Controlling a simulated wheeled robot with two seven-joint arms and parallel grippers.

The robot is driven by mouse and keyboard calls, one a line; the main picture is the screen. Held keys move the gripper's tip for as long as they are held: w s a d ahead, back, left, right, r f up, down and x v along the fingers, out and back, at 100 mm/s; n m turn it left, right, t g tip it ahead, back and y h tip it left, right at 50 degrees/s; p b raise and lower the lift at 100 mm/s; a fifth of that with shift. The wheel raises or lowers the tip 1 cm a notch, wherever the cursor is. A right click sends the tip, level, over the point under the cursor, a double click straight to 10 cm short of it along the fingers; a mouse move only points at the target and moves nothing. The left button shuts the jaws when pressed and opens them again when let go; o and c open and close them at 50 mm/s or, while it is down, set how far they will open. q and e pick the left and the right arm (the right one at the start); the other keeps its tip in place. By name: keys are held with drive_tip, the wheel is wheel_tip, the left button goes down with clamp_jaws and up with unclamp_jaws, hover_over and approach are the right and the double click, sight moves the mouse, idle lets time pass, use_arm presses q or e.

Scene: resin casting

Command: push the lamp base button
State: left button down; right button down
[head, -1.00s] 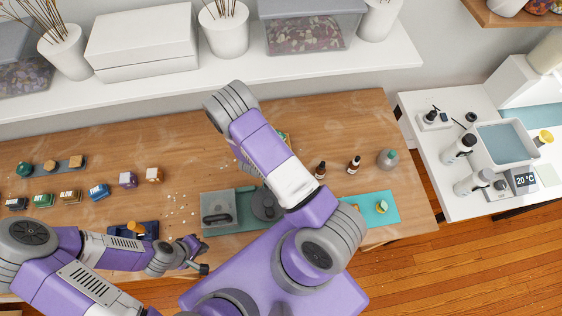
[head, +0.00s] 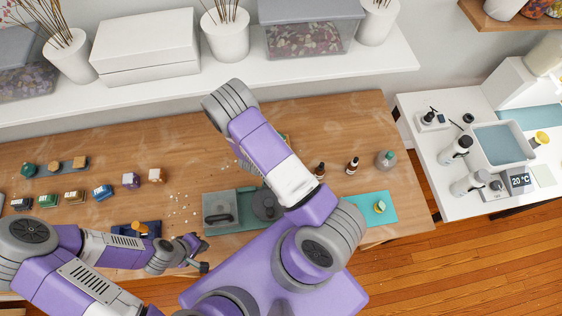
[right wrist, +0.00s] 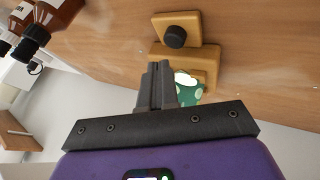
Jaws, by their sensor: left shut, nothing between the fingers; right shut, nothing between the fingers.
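The wooden lamp base (right wrist: 197,62) is at the upper middle of the right wrist view, with a dark round button (right wrist: 175,37) on its smaller square part. A green and white piece (right wrist: 188,92) with a bright glowing patch sits against the larger block, partly behind my fingers. My right gripper (right wrist: 160,72) is shut and empty, its tips just below and left of the button in the picture; contact cannot be told. In the head view my right arm hides that gripper and most of the base. My left gripper (head: 204,256) is shut and empty near the table's front edge.
Dark bottles (right wrist: 37,38) stand left of my right gripper in the wrist view. A grey lidded box (head: 220,208) and a teal mat (head: 378,209) lie near the front. Small coloured jars (head: 103,192) stand at left.

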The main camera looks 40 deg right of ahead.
wheel_tip(320, 180, up, 4)
drive_tip(key=p, duration=0.3)
drive_tip(key=shift+r, duration=0.15)
idle(0.3)
